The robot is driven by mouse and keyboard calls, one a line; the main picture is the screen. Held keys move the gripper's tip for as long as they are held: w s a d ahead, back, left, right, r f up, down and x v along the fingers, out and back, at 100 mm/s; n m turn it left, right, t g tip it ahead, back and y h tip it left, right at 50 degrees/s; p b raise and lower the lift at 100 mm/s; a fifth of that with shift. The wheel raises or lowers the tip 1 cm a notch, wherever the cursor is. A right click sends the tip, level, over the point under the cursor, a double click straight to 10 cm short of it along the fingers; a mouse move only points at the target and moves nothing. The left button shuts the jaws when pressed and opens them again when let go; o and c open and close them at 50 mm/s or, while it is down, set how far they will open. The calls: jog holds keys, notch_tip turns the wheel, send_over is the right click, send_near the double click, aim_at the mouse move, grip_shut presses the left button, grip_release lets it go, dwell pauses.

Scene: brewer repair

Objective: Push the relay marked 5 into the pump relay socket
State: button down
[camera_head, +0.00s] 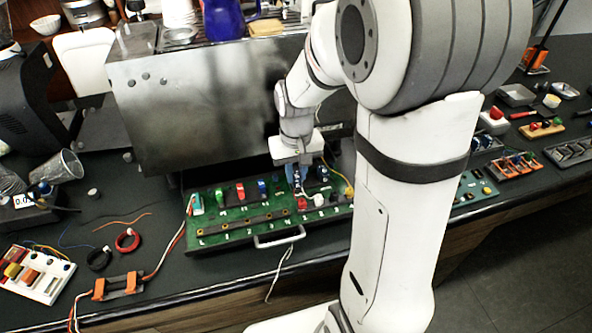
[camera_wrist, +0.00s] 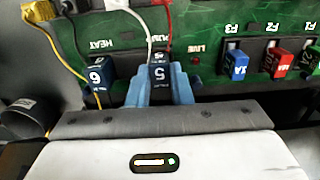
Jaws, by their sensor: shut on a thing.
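The relay marked 5 (camera_wrist: 160,74) is a dark blue block held upright between the blue fingertips of my gripper (camera_wrist: 160,84), which is shut on it. It is at the green circuit board (camera_wrist: 205,40), by a label partly hidden by wires that appears to read PUMP. The pump relay socket is hidden under the relay, so I cannot tell how deep the relay sits. In the head view my gripper (camera_head: 297,179) is low over the right half of the board (camera_head: 232,212).
A relay marked 6 (camera_wrist: 97,76) stands beside it at the HEAT label. Yellow, white and red wires run close by. A blue fuse (camera_wrist: 236,64) and a red fuse (camera_wrist: 277,62) stand to the right. The steel brewer body (camera_head: 205,105) rises behind the board.

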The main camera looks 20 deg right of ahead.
dwell(0.4)
jog(key=c, duration=1.2)
grip_release()
jog(key=shift+c, duration=0.2)
notch_tip(320, 180, up, 8)
jog(key=shift+f+b, duration=0.15)
jog(key=shift+b, duration=0.15)
jog(key=s+r+t, duration=0.2)
jog(key=s+t, duration=0.1)
jog(key=s, duration=1.1)
jog(key=shift+r, duration=0.3)
